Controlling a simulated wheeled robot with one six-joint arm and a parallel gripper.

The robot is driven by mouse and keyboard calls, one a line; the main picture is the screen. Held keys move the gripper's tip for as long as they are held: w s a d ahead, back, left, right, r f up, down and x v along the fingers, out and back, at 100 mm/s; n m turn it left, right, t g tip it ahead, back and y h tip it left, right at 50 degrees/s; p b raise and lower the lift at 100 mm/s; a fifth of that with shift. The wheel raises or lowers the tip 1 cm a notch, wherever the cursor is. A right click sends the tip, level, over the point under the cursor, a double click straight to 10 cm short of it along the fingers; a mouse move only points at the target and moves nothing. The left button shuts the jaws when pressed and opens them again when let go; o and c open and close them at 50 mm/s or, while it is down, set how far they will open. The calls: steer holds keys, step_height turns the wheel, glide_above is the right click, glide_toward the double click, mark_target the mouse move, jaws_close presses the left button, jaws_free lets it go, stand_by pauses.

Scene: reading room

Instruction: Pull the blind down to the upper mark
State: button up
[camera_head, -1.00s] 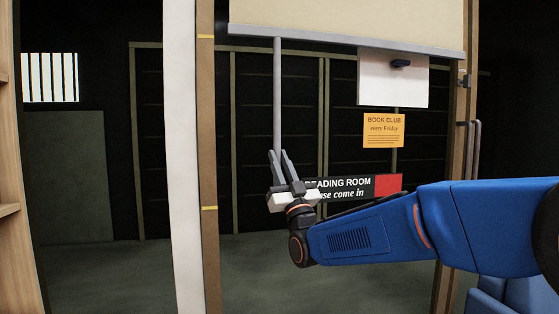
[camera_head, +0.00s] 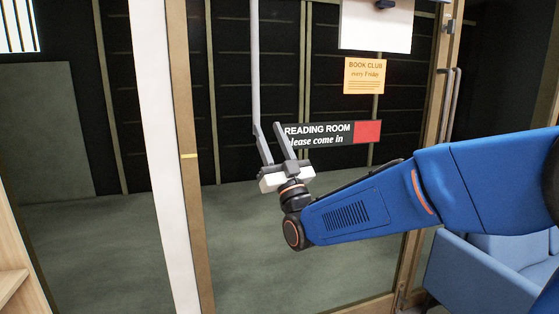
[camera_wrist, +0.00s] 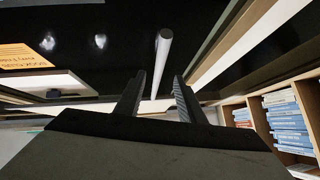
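The blind is out of the head view. Its thin grey pull rod (camera_head: 255,65) hangs from the top edge to beside my gripper. My gripper (camera_head: 268,127) is open, fingers pointing up, with the left fingertip overlapping the rod's lower part. In the wrist view, the rod (camera_wrist: 160,62) shows in the gap between my open fingers (camera_wrist: 157,95), with its rounded end in front of them; neither finger touches it there. One yellow mark (camera_head: 188,156), the lower one, is on the brown door frame (camera_head: 196,230). The upper mark is out of view.
Behind the gripper, the glass carries a black "Reading Room" sign (camera_head: 330,134) and an orange book club notice (camera_head: 364,76). A door handle (camera_head: 450,105) is at right, above a blue armchair (camera_head: 480,265). Shelved books (camera_wrist: 287,120) show in the wrist view.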

steer(key=v, duration=0.7)
steer(key=shift+s+f, duration=0.25)
steer(key=shift+f, duration=0.1)
steer(key=shift+d, duration=0.15)
steer(key=s+d+f+m+g+h, duration=0.1)
steer(key=d+f+m+g+h, duration=0.2)
steer(key=d+f+g+h, duration=0.85)
steer(key=s+d+f+g, duration=0.2)
steer(key=s+d+f, duration=0.3)
steer(key=s, duration=0.4)
steer(key=s+d+f+m+g, duration=0.1)
steer(key=s+d+f+g, duration=0.2)
steer(key=s, duration=0.6)
steer(key=s+d+f+m+g, duration=0.1)
steer(key=s+d+f+g, duration=0.1)
steer(key=s+d+f, duration=0.5)
steer(key=shift+s+f+g+h, duration=0.3)
steer(key=shift+s+g+h, duration=0.05)
steer(key=shift+s, duration=0.8)
